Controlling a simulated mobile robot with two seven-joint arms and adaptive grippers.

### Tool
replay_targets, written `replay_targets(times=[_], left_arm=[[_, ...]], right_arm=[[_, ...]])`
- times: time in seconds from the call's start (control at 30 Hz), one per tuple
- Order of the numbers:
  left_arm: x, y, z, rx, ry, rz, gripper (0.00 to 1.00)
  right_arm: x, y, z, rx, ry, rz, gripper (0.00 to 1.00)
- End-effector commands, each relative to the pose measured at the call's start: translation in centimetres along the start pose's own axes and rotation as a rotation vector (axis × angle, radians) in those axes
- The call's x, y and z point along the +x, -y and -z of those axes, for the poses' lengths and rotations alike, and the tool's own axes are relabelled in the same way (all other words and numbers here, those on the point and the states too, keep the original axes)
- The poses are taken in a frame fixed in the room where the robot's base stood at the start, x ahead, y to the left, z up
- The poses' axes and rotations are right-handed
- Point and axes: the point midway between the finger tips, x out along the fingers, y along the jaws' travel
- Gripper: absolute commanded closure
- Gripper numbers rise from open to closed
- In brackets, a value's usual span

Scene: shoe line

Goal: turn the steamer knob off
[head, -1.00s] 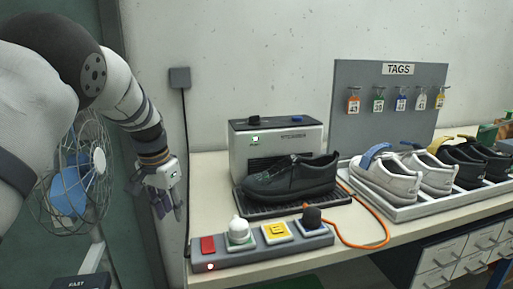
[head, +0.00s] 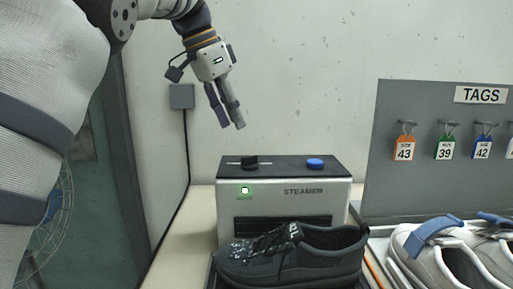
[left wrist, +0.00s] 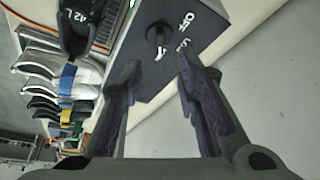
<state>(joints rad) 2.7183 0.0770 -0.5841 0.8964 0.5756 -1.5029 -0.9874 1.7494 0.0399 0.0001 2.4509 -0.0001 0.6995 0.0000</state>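The steamer (head: 285,208) is a grey box with a dark top on the bench. Its black knob (head: 250,161) is on the top, left of a blue button (head: 315,163). A green light (head: 244,190) glows on its front. My left gripper (head: 231,126) is above and slightly left of the knob, pointing down, not touching it. In the left wrist view the gripper (left wrist: 159,63) is open and empty, and the knob (left wrist: 158,36) shows between and beyond the fingertips. "OFF" is printed beside it; another label is partly hidden by a finger. My right gripper is out of view.
A wet-looking black shoe (head: 295,258) stands in front of the steamer. White shoes (head: 445,255) with blue straps are at the right, below a grey tag board (head: 440,185). A wall box (head: 181,96) with a cable is behind. The space above the steamer is clear.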

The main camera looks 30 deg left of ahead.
Motion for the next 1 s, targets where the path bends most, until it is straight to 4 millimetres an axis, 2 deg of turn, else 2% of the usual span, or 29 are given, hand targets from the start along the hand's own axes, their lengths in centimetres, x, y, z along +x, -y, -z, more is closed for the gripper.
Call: replay_targets(times=[0.2, 0.3, 0.4, 0.7, 0.73, 0.8, 0.87, 1.0], left_arm=[[5.6, -0.1, 0.0, 0.000, 0.001, 0.000, 0.70], [7.5, -0.1, 0.0, 0.000, 0.001, 0.001, 0.70], [8.6, 0.0, 0.1, 0.001, -0.001, 0.002, 0.70], [9.2, 0.0, 0.1, 0.000, -0.003, 0.001, 0.70], [9.2, 0.0, 0.1, 0.000, -0.003, 0.001, 0.72], [9.2, 0.0, 0.1, 0.000, -0.003, 0.001, 0.88], [9.2, -0.1, 0.1, 0.000, -0.003, 0.001, 1.00], [9.2, 0.0, 0.1, 0.000, -0.003, 0.001, 1.00]], right_arm=[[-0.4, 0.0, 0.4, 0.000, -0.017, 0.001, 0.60], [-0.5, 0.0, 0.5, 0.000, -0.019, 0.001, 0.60], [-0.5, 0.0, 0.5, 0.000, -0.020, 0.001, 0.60], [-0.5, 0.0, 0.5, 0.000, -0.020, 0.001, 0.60], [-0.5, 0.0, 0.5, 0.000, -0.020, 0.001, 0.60], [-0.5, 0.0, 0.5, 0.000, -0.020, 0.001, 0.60], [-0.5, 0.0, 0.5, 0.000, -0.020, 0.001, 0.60], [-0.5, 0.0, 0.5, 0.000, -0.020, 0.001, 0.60]])
